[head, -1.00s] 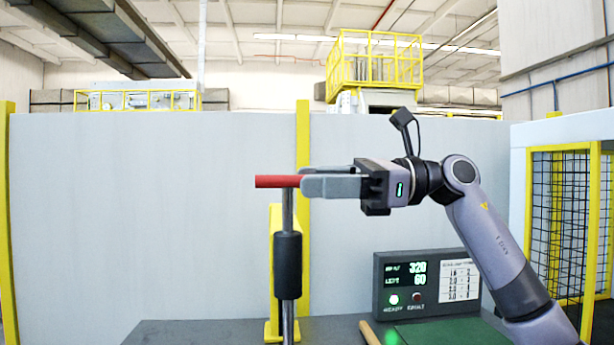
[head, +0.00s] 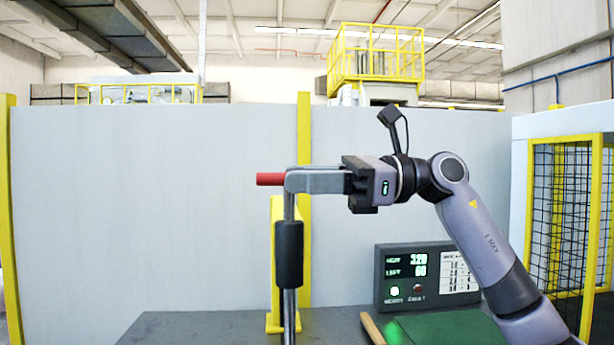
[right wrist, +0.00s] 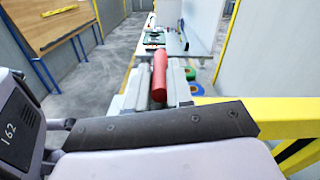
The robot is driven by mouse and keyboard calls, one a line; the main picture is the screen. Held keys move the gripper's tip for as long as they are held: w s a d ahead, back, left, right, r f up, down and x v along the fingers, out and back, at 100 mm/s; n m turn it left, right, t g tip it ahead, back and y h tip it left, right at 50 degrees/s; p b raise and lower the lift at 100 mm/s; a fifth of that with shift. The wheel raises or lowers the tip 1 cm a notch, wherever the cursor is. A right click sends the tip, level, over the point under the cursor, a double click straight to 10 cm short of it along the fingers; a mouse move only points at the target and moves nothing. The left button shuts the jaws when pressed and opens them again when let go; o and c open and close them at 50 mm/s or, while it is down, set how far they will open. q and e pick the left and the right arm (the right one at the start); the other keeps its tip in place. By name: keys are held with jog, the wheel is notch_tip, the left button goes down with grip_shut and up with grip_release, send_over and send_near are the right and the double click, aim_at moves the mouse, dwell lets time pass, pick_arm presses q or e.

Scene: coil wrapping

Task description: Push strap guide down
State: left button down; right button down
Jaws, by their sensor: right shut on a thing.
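A red bar-shaped handle (head: 269,179) sticks out sideways at the top of an upright metal rod with a black sleeve (head: 289,253). I take this to be the strap guide. My right gripper (head: 303,181) comes in level from the right and is shut on the red handle, its fingers covering the handle's right part and the top of the rod. In the right wrist view the red handle (right wrist: 159,77) lies between the two grey fingers. My left gripper is not in view.
A yellow post (head: 276,265) stands right behind the rod on the grey table (head: 190,330). A dark display box (head: 427,276) with a green mat in front stands at the right. A wooden handle (head: 373,328) lies beside the mat. A grey wall closes off the back.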

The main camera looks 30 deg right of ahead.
notch_tip(320, 180, down, 3)
jog(key=shift+f+b, duration=0.2)
jog(key=shift+b, duration=0.65)
jog(key=c, duration=1.1)
grip_release()
jog(key=shift+o, duration=0.2)
jog(key=shift+d, duration=0.1)
jog(key=v, duration=0.7)
jog(key=shift+b, duration=0.45)
